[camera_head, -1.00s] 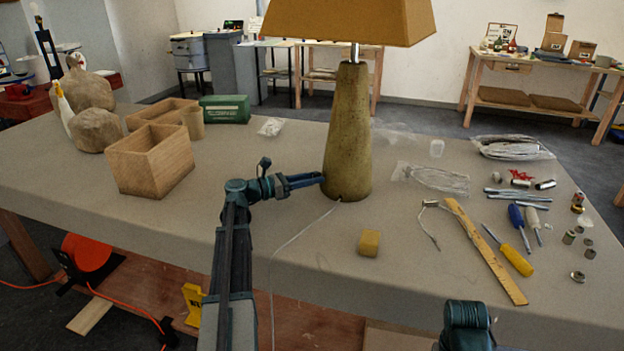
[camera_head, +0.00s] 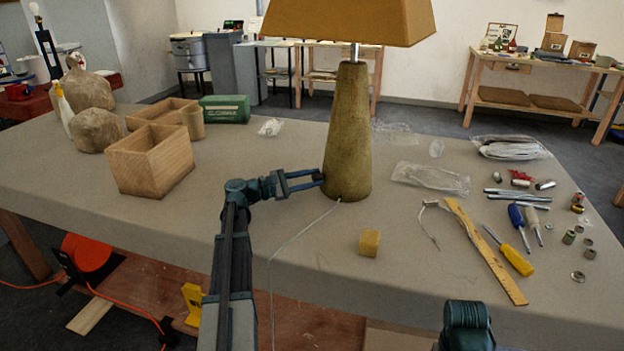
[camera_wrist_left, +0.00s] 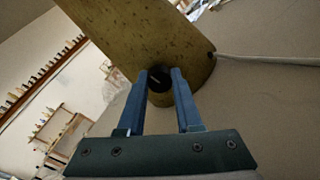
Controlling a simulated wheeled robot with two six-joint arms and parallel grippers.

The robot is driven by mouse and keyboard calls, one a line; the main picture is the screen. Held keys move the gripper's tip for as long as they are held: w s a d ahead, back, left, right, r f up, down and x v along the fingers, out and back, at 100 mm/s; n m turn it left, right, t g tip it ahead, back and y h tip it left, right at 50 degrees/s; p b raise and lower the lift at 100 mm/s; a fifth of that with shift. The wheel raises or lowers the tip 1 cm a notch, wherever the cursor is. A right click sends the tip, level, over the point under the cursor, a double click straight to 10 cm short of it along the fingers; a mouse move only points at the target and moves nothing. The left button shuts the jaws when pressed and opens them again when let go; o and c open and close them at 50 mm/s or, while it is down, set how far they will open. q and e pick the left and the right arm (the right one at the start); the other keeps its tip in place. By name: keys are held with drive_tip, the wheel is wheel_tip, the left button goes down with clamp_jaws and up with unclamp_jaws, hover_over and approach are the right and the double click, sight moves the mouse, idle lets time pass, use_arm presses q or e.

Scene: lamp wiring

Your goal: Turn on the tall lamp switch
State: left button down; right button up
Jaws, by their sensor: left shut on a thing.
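The tall lamp has a tapered olive-brown base (camera_head: 348,135) and an orange-brown shade (camera_head: 350,20). It stands upright on the table, and the base also fills the top of the left wrist view (camera_wrist_left: 130,35). A dark round switch (camera_wrist_left: 158,80) sits low on the base. My left gripper (camera_head: 318,178) reaches the base's left side. In the left wrist view its two blue fingertips (camera_wrist_left: 160,74) lie on either side of the switch, shut on it. The head view hides the switch behind the fingertips.
A thin cord (camera_head: 300,232) runs from the lamp base over the table's front edge. A small yellow block (camera_head: 369,243) lies right of it. Wooden boxes (camera_head: 150,160) stand left; tools, including a yellow screwdriver (camera_head: 516,262), and a wooden strip (camera_head: 485,250) lie right.

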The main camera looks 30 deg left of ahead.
use_arm(q)
drive_tip(key=m, duration=0.4)
drive_tip(key=shift+m, duration=2)
drive_tip(key=c, duration=0.6)
unclamp_jaws()
drive_tip(key=v, duration=1.4)
drive_tip(key=shift+w, duration=0.1)
